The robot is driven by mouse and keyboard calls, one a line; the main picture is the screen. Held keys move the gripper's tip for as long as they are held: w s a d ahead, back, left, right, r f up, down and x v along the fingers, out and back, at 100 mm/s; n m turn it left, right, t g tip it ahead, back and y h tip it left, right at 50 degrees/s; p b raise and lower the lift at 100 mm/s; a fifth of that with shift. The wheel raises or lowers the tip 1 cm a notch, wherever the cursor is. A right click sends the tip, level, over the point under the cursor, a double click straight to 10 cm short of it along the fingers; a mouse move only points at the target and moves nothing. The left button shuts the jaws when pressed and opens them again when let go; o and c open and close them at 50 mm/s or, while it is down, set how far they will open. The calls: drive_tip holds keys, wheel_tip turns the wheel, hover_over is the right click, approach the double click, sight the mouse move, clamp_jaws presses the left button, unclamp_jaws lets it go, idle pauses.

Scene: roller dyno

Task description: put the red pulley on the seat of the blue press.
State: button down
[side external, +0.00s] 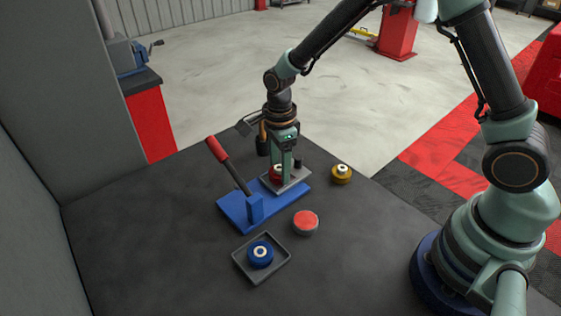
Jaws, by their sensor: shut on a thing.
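The blue press (237,212) stands on the dark table, with a lever that ends in a red handle (217,149). A grey plate (296,184), which looks like its seat, lies at the press's far right end. My gripper (282,176) points straight down over this plate and is shut on the red pulley (275,171). The fingers hide much of the pulley. It is at or just above the plate; I cannot tell whether it touches.
A yellow pulley (341,173) stands right of the press. A round tin with a red top (306,220) stands in front of it. A grey tray (240,264) holds a blue pulley (261,253) nearer the front. The table's left part is clear.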

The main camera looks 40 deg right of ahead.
drive_tip(key=shift+f, duration=0.15)
drive_tip(key=shift+c, duration=0.7)
unclamp_jaws()
wheel_tip(320, 180, up, 12)
drive_tip(key=f, duration=0.1)
drive_tip(key=s+d+r+n+t, duration=0.2)
drive_tip(key=s+d+r+n, duration=0.2)
drive_tip(key=n, duration=0.6)
drive_tip(key=s+d+r+n+t, duration=0.3)
drive_tip(key=s+d+r+n, duration=0.2)
drive_tip(key=s+n, duration=0.3)
drive_tip(key=shift+s+r+n+t, duration=0.3)
drive_tip(key=shift+r+n, duration=0.4)
drive_tip(key=shift+n, duration=0.8)
